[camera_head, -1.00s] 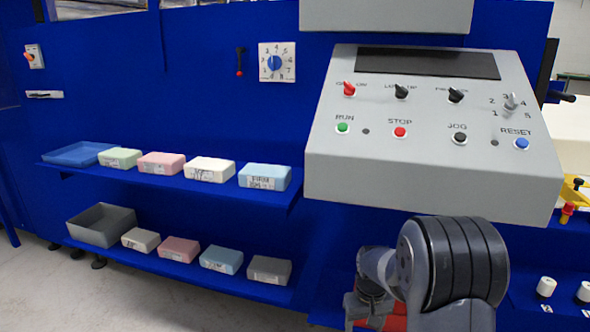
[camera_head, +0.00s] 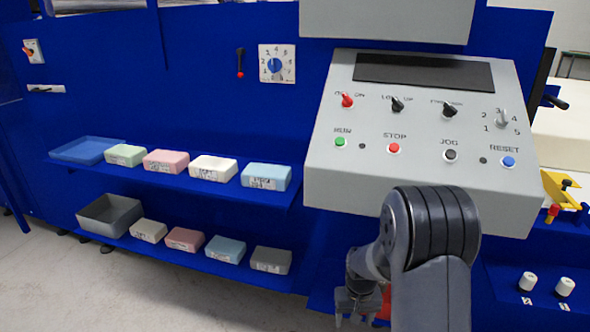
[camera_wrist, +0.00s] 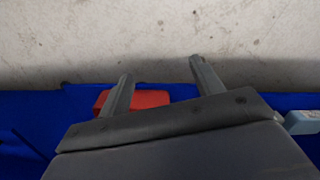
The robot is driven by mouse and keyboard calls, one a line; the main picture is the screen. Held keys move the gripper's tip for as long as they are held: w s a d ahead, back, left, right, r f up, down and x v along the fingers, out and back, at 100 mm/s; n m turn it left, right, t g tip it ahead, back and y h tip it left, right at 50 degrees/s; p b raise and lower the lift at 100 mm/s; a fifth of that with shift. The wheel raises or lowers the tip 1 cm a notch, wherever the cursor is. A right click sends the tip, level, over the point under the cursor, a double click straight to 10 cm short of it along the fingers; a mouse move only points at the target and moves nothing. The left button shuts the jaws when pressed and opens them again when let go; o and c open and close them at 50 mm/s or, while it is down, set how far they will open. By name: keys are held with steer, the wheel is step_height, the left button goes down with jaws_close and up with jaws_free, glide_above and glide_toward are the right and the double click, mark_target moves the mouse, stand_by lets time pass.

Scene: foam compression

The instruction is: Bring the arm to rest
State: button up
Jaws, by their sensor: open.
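My gripper (camera_wrist: 160,82) is open in the wrist view, its two fingers apart with nothing between their tips. It points toward the pale concrete floor (camera_wrist: 150,35). In the head view my gripper (camera_head: 358,318) shows low in the picture, below the grey control panel (camera_head: 325,185) and to the right of the lower shelf. My arm bends in front of the panel's lower edge and partly hides it.
Foam blocks stand on an upper blue shelf (camera_head: 225,190) and a lower one (camera_head: 200,258), with a blue tray (camera_head: 85,150) and a grey bin (camera_head: 110,215) at their left ends. A red object (camera_wrist: 145,99) lies beyond my gripper's left finger. Open floor lies at lower left.

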steer(key=shift+s+a+r+p, duration=0.1)
steer(key=shift+s+r+p, duration=0.3)
steer(key=shift+p, duration=0.9)
steer(key=shift+s+d+r+p, duration=0.1)
steer(key=shift+r+p, duration=0.65)
steer(key=shift+p, duration=0.5)
steer(key=shift+s+a+r+p, duration=0.15)
steer(key=shift+r+p, duration=0.4)
steer(key=shift+p, duration=0.75)
steer(key=shift+s, duration=0.15)
